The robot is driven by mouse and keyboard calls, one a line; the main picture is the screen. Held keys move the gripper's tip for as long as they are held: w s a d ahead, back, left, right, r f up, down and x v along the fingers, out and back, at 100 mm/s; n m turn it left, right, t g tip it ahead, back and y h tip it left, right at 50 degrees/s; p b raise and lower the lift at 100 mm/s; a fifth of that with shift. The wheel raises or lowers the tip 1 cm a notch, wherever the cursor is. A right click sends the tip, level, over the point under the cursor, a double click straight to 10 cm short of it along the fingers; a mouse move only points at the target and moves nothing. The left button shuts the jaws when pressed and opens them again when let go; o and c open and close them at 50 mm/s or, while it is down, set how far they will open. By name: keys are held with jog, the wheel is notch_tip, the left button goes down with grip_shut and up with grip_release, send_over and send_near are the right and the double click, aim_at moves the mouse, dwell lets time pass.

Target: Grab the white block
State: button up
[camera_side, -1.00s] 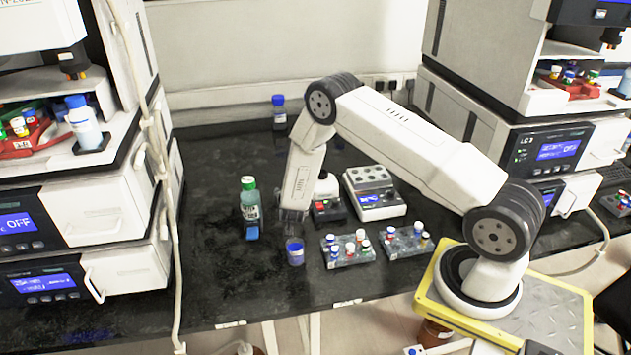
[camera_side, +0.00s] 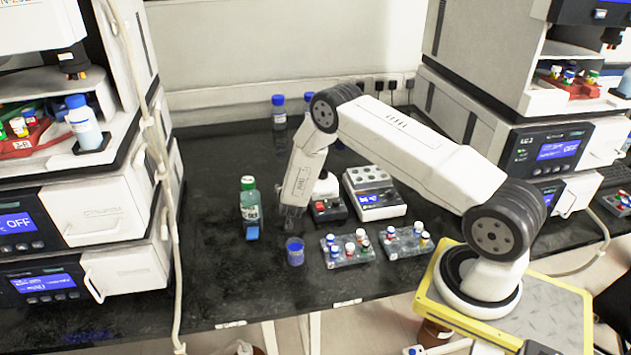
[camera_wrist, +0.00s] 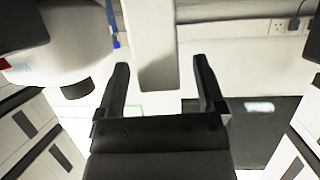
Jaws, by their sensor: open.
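My gripper (camera_side: 291,217) is above the black bench in the side view, behind and above a small blue cup and right of a green-capped bottle. It looks small and dark there. In the wrist view my gripper (camera_wrist: 162,85) is open, with two black fingers apart. A long pale white shape shows between and beyond the fingers at the top of that view; I cannot tell whether it is a block or part of my arm. I see no clearly separate white block on the bench in the side view.
The blue cup (camera_side: 295,251) and green-capped bottle (camera_side: 249,205) stand near my gripper. Vial racks (camera_side: 347,254) (camera_side: 405,243) and a grey-white instrument (camera_side: 374,194) lie to the right. Large machines flank the bench. The bench's left front is clear.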

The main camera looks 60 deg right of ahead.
grip_shut()
jog(key=shift+r, duration=0.2)
jog(key=shift+r, duration=0.75)
jog(key=s+a+r, duration=0.2)
jog(key=s+r, duration=0.3)
jog(key=s, duration=0.1)
jog(key=s+a+r, duration=0.2)
jog(key=s+r, duration=0.4)
jog(key=s, duration=0.1)
jog(key=shift+a, duration=0.35)
